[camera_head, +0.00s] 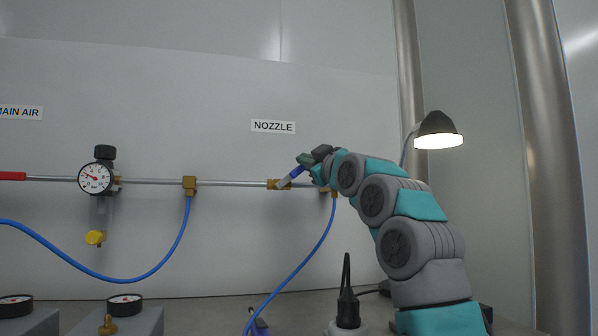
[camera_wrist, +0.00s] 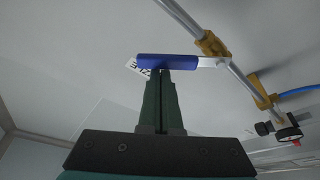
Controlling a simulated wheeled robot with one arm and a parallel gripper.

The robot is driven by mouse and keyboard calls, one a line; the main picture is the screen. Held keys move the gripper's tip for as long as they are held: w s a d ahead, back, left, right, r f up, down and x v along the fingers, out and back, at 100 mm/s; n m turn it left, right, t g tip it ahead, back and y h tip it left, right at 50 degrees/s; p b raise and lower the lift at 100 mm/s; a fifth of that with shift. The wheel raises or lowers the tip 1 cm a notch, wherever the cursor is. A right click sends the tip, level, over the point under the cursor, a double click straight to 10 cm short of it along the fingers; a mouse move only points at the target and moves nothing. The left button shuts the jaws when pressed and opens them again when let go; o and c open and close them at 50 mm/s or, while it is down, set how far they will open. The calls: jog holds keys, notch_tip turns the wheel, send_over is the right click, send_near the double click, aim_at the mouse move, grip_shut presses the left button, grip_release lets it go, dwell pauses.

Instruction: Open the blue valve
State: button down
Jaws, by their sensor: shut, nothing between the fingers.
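The blue valve handle (camera_head: 295,173) sits on a brass valve body (camera_head: 274,184) in the pipe under the NOZZLE label. The handle slants up and to the right, at an angle to the pipe. In the wrist view the blue grip (camera_wrist: 167,61) lies across the picture, joined by a silver lever to the brass body (camera_wrist: 211,44). My gripper (camera_head: 304,160) is shut and empty, its fingertips (camera_wrist: 161,72) right at the blue grip, not around it. I cannot tell whether they touch it. The grip hides the very tips in the wrist view.
The metal pipe (camera_head: 230,183) runs along the wall panel. A pressure gauge (camera_head: 95,178) and a brass fitting (camera_head: 189,186) are on its left. A blue hose (camera_head: 318,247) hangs below my arm. A lamp (camera_head: 437,124) stands at right.

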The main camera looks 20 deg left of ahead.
jog(key=m+b, duration=0.1)
jog(key=m, duration=0.1)
jog(key=d+f+m+t+h+b, duration=0.1)
jog(key=m, duration=0.1)
jog(key=f+m+t+b, duration=0.1)
jog(key=shift+w+d+f+m+h, duration=0.15)
jog(key=shift+w+m+h, duration=0.15)
jog(key=shift+w+m, duration=0.1)
jog(key=shift+b, duration=0.3)
jog(key=shift+w+d+f+m+h+b, duration=0.1)
jog(key=shift+d+f+m+h+b, duration=0.05)
jog(key=shift+f+m+b, duration=0.3)
jog(key=shift+w+d+f+m+h+b, duration=0.15)
jog(key=shift+m+b, duration=0.1)
jog(key=shift+m, duration=0.3)
jog(key=shift+f, duration=0.25)
